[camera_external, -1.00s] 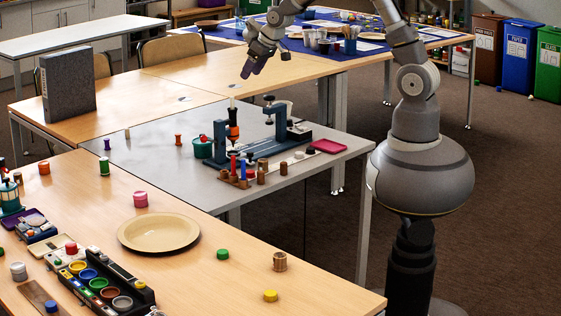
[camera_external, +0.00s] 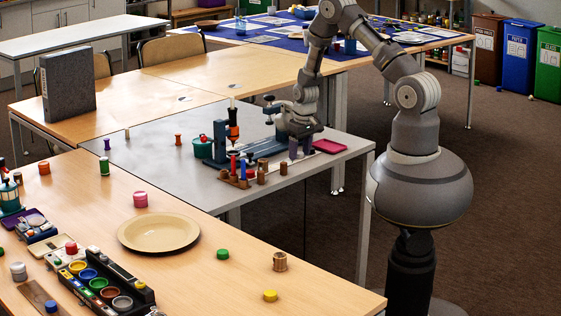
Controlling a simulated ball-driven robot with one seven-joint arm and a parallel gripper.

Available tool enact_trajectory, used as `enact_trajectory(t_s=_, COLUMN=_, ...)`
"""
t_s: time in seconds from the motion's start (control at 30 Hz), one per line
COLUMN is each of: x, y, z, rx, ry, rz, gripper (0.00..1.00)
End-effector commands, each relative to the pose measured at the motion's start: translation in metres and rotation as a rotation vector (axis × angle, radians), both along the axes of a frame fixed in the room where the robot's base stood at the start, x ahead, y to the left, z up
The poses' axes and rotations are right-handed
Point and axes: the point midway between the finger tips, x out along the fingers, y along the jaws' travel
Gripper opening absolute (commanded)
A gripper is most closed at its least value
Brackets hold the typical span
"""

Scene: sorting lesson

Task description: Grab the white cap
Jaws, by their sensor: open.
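My gripper (camera_external: 300,154) points down over the right part of the grey table (camera_external: 160,170), in front of the blue clamp stand (camera_external: 265,149). Its two dark fingers are apart and reach down close to the tabletop. A small whitish round piece showed at this spot earlier and may be the white cap. I cannot make it out now, as the fingers and wrist cover that place. I cannot tell whether it lies between the fingers.
A pink tray (camera_external: 328,146) lies just right of the fingers. A wooden rack with coloured pegs (camera_external: 236,181) and small brown cylinders (camera_external: 261,176) stand close on the left. An orange-black upright tool (camera_external: 233,125) rises behind them. The table's front left is mostly clear.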

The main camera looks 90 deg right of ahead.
Motion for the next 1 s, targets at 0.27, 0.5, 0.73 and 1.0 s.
enact_trajectory(t_s=0.27, x=0.0006, y=-0.0003, z=0.0016, rx=-0.001, ry=-0.001, rz=0.0, gripper=0.38)
enact_trajectory(t_s=0.5, x=0.0007, y=-0.0003, z=0.0017, rx=-0.001, ry=-0.001, rz=0.001, gripper=0.01)
enact_trajectory(t_s=0.73, x=0.0007, y=-0.0003, z=0.0017, rx=-0.001, ry=-0.001, rz=0.001, gripper=0.0)
enact_trajectory(t_s=1.0, x=0.0008, y=-0.0004, z=0.0086, rx=-0.002, ry=-0.002, rz=0.001, gripper=0.0)
